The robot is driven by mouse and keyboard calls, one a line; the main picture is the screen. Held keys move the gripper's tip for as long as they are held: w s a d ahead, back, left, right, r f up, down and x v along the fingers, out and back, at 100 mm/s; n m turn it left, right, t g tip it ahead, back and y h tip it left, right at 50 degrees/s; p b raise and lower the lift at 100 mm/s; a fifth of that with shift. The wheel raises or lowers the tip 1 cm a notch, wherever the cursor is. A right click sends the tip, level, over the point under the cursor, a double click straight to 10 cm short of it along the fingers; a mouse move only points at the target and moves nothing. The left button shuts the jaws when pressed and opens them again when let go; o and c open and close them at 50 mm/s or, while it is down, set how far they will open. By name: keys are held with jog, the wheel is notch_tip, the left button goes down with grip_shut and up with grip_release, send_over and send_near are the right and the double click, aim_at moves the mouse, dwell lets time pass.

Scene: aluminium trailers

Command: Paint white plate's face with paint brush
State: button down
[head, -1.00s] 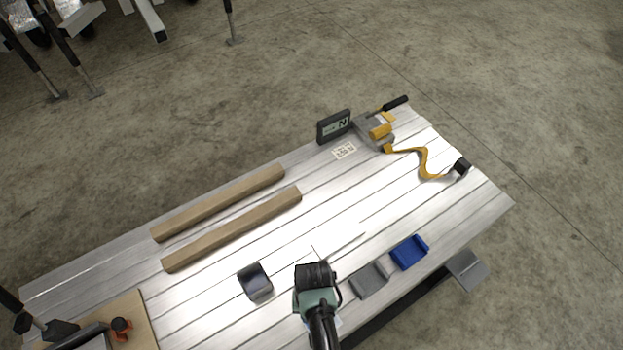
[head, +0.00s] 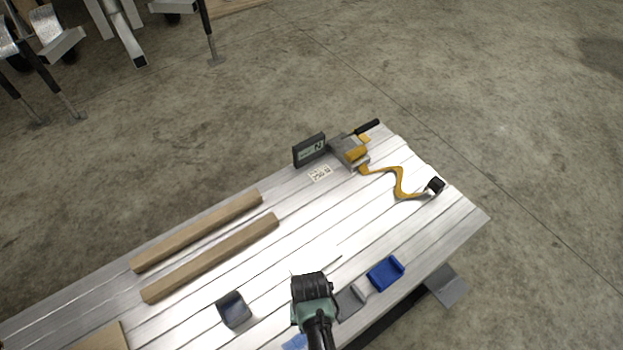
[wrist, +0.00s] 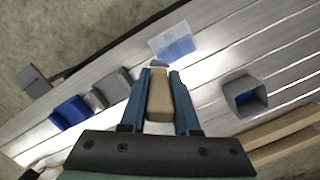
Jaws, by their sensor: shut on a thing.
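My gripper (wrist: 158,95) is shut on the tan handle of the paint brush (wrist: 158,104), between its two blue fingers. The brush points away from the wrist camera, with its tip near the white plate (wrist: 160,48). I cannot tell whether the tip touches it. The plate lies on the bench with blue paint over much of its face. In the head view my gripper (head: 314,300) hides the brush and most of the plate; a blue patch of the plate (head: 293,342) shows at its lower left. A dark open cup (head: 233,309) with blue inside stands left; it also shows in the wrist view (wrist: 246,95).
A blue holder (head: 386,273) and a grey holder (head: 349,302) sit right of my gripper. Two wooden bars (head: 212,257) lie at the left. A yellow-handled tool (head: 400,180), a clamp-like device (head: 349,151) and a small display (head: 309,150) are at the far end. The bench middle is clear.

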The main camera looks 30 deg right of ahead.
jog(key=shift+r+p, duration=2)
jog(key=shift+r, duration=0.35)
